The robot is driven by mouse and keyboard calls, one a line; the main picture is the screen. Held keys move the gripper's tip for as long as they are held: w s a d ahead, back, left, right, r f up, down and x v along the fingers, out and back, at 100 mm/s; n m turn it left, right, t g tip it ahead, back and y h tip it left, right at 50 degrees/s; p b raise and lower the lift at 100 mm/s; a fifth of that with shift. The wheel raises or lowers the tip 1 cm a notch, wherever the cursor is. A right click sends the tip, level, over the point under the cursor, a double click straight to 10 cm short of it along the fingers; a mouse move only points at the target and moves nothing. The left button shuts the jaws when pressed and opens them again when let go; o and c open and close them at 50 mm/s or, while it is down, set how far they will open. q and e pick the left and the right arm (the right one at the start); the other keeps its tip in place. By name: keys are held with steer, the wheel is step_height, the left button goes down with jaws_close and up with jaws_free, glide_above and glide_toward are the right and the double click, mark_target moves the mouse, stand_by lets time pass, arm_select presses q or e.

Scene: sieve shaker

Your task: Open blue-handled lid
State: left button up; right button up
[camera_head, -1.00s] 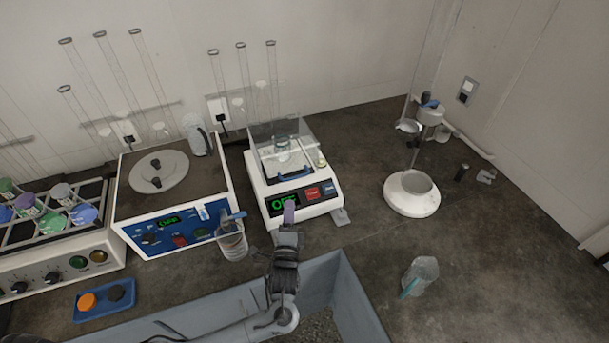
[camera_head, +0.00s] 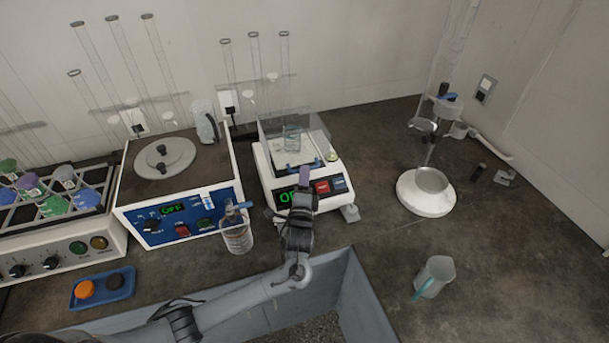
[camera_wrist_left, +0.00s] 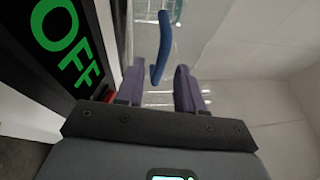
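The blue handle (camera_head: 302,165) is on the front of a clear lid (camera_head: 280,128) over a white device with a green-lettered display. The lid looks closed, with a glass vessel (camera_head: 292,140) visible through it. My left gripper (camera_head: 304,174) is just in front of the handle, partly covering the display. In the left wrist view, its two purple fingers (camera_wrist_left: 157,78) are apart with nothing gripped. The blue handle (camera_wrist_left: 164,45) shows beyond them, in line with the gap; I cannot tell whether it touches a finger. My right gripper is not in view.
A blue-panelled device (camera_head: 185,215) stands left of the lidded device, with a glass bottle (camera_head: 237,238) between them at the front. The counter between is mostly free.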

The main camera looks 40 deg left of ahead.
arm_select(q)
steer(key=shift+x, duration=0.95)
steer(key=shift+c, duration=0.5)
jaws_close()
